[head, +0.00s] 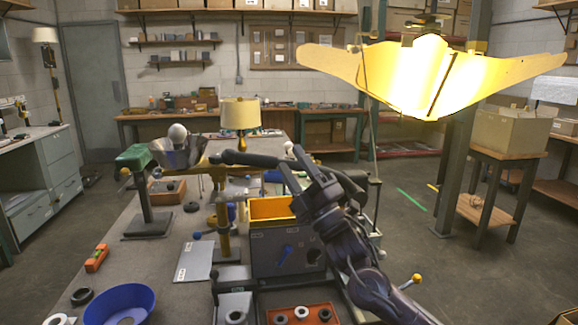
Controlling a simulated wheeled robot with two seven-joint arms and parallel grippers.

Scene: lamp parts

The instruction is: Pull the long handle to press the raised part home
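A long black handle (250,159) lies nearly level at the top of a press with a yellow column (223,225), left of the picture's middle. My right arm comes in from the lower right. Its dark gripper (289,166) is at the right end of the handle, with its fingers around or beside that end. Whether they are closed on it I cannot tell. The raised part under the press is too small and partly hidden to make out. My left gripper is not in view.
A green clamp stand (148,205), a blue bowl (119,306) and an orange level (97,258) are on the bench at left. A bright yellow lampshade (425,80) hangs at upper right.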

